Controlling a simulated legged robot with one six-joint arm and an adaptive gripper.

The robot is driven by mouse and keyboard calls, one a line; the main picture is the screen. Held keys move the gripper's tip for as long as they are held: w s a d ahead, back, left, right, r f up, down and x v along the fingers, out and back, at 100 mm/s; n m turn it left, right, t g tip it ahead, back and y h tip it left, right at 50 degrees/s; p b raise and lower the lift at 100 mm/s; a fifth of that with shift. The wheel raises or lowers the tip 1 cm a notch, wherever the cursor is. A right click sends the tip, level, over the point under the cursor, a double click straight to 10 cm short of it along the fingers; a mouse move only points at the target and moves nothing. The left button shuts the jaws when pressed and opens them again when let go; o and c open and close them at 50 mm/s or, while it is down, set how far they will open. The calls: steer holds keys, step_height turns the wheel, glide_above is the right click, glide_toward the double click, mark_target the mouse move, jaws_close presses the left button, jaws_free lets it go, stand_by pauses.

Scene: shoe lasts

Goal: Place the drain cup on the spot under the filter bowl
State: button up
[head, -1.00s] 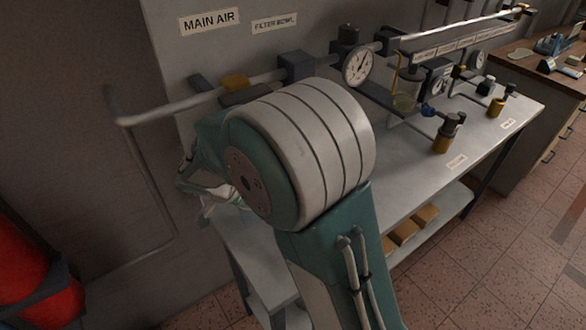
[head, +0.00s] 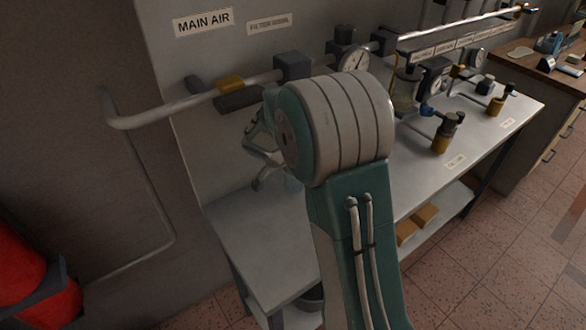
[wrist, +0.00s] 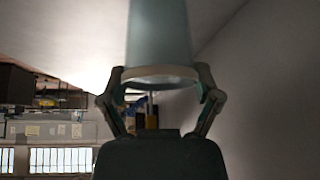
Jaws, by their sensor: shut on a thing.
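The drain cup (wrist: 160,40) is a pale blue-grey, see-through cup with a light rim band, large in the wrist view. My gripper (wrist: 160,78) is shut on it, one finger on each side of the band. In the head view my gripper (head: 258,165) shows only partly at the left of my arm, above the bench; I cannot make out the cup there. The filter bowl (head: 405,92) is a clear bowl with a yellowish tint under the pipe, just right of my arm. My arm hides part of the bench below it, and I cannot make out the spot.
A grey bench (head: 255,235) stands against the wall, its left part clear. A pipe (head: 170,112) with a gauge (head: 353,62) runs above it. A brass fitting with a dark top (head: 443,138) stands right of the bowl. A red cylinder (head: 30,280) is at lower left.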

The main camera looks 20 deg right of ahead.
steer(key=shift+f, duration=0.1)
steer(key=o, duration=0.8)
steer(key=shift+a, duration=0.15)
steer(key=shift+c, duration=0.2)
steer(key=shift+a, duration=0.1)
